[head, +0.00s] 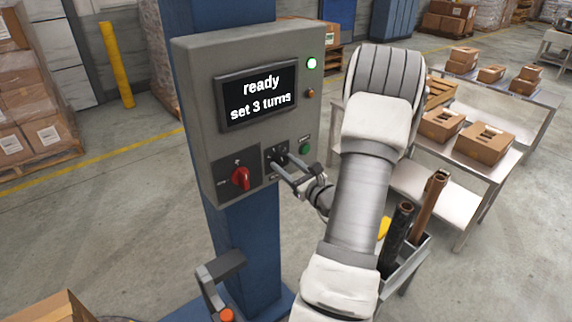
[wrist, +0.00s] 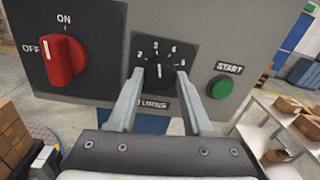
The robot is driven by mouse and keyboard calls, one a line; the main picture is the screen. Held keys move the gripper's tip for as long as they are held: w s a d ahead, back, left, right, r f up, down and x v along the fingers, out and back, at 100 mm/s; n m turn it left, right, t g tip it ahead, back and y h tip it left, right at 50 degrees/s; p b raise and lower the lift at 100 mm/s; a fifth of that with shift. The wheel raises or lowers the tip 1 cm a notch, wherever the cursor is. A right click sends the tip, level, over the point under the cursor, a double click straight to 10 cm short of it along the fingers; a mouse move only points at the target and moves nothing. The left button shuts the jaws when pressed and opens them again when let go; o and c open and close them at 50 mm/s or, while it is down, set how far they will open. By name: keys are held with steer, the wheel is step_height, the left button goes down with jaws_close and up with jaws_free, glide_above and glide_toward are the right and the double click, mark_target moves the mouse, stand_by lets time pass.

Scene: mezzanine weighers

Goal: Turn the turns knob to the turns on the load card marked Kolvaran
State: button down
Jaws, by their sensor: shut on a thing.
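The turns knob (wrist: 160,72) is a small dark knob on a black numbered dial plate with the label TURNS below it. My gripper (wrist: 160,76) is shut on it, with one finger on each side. A white mark on the knob points about straight up, near the 3; its exact setting is hard to read. In the head view my gripper (head: 282,163) reaches the lower right of the grey control box (head: 197,105). The screen (head: 258,96) reads "ready" and "set 3 turns". I see no load card marked Kolvaran.
A red ON/OFF switch (wrist: 64,60) is left of the knob, its mark toward OFF. A green START button (wrist: 220,87) is to the right. A green lamp (head: 312,63) is lit. Tables with cartons (head: 487,142) and a bin of tubes (head: 405,268) stand at right.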

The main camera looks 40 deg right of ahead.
steer(key=m+p, duration=0.1)
steer(key=m, duration=0.2)
steer(key=shift+r+p, duration=0.15)
steer(key=shift+p, duration=0.2)
steer(key=shift+m+p, duration=1)
steer(key=shift+m, duration=1.1)
steer(key=shift+c, duration=1.6)
jaws_free()
steer(key=shift+s, duration=0.15)
steer(key=s+a+b, duration=0.2)
steer(key=s, duration=1.5)
steer(key=shift+a+r, duration=0.2)
steer(key=shift+a, duration=0.1)
